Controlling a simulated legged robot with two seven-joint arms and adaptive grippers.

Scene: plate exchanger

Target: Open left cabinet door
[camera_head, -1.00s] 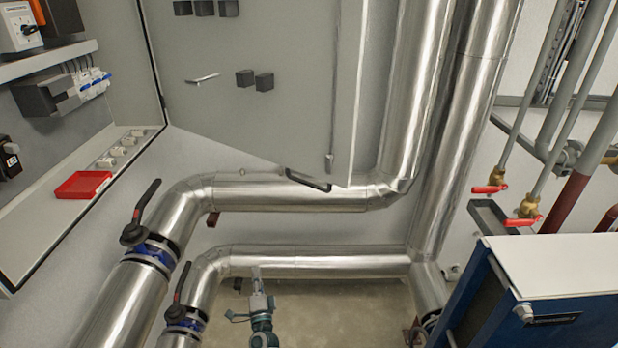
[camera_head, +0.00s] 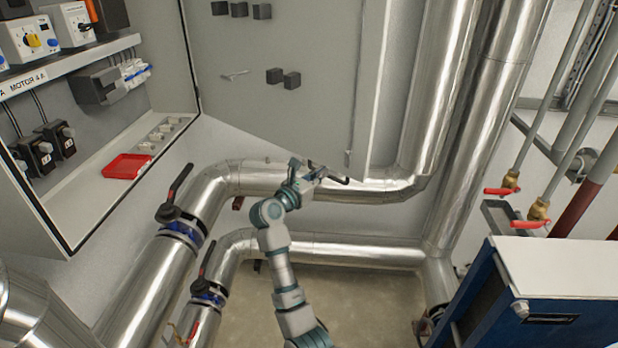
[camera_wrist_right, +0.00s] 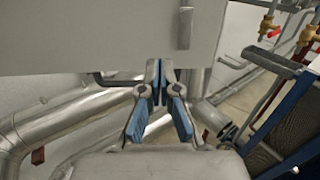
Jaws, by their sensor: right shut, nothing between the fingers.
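A grey cabinet door (camera_head: 290,95) stands swung open beside the cabinet (camera_head: 150,50), whose inside shows at the left. Its inner face has a small silver handle (camera_head: 235,75) and several black blocks. My right gripper (camera_head: 318,171) is at the door's lower edge, in front of the upper horizontal pipe. A black bar (camera_head: 335,178) shows beside it; I cannot tell whether they touch. In the right wrist view, the right gripper's fingers (camera_wrist_right: 157,72) are shut and empty, overlapping the door panel's (camera_wrist_right: 110,30) lower edge. My left gripper is not in view.
Silver pipes (camera_head: 465,130) run below and right of the door. Valves with black levers (camera_head: 178,190) sit at lower left. A red tray (camera_head: 127,166) lies in the cabinet. A blue unit with a white top (camera_head: 560,265) stands at lower right.

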